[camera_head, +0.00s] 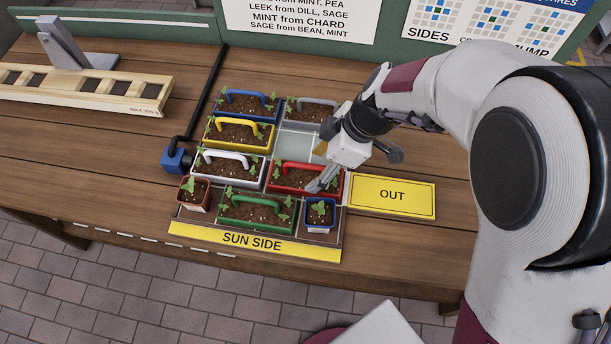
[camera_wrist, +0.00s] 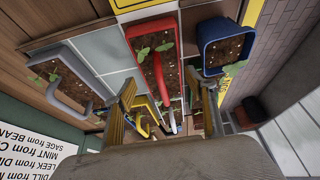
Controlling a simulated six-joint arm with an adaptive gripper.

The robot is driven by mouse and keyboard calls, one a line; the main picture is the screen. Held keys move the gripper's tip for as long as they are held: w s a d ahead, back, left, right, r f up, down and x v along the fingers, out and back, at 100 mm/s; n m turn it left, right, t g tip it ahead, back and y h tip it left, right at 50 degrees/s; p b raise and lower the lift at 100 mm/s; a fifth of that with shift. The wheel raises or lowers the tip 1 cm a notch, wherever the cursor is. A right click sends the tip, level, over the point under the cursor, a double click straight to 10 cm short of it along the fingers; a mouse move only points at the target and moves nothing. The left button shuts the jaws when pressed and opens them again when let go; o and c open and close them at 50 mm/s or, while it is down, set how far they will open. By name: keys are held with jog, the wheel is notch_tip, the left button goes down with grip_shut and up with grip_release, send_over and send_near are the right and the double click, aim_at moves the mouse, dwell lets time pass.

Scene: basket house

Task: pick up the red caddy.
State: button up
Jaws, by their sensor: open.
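The red caddy (camera_head: 285,189) is a soil-filled planter with small plants and an arched red handle. It sits in the right column of the tray, second row from the front. My gripper (camera_head: 321,183) is open above its right end and hides part of it. In the wrist view the red caddy (camera_wrist: 150,28) runs up the middle of the picture. My gripper's two fingers (camera_wrist: 166,112) appear on either side of its handle. They hold nothing; I cannot tell how far they are from the handle.
A green caddy (camera_head: 255,226) and a small blue pot (camera_head: 320,228) stand in front. White (camera_head: 218,178), yellow (camera_head: 222,146), blue (camera_head: 233,114) and grey (camera_head: 327,126) caddies stand around. An empty pale cell (camera_head: 294,146) lies behind. The yellow OUT plate (camera_head: 392,211) is clear.

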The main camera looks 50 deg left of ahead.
aim_at(307, 176)
jog(key=shift+f, duration=0.1)
jog(key=shift+x, duration=2.45)
jog(key=shift+s, duration=0.15)
jog(key=c, duration=1.1)
jog(key=shift+r, duration=5.05)
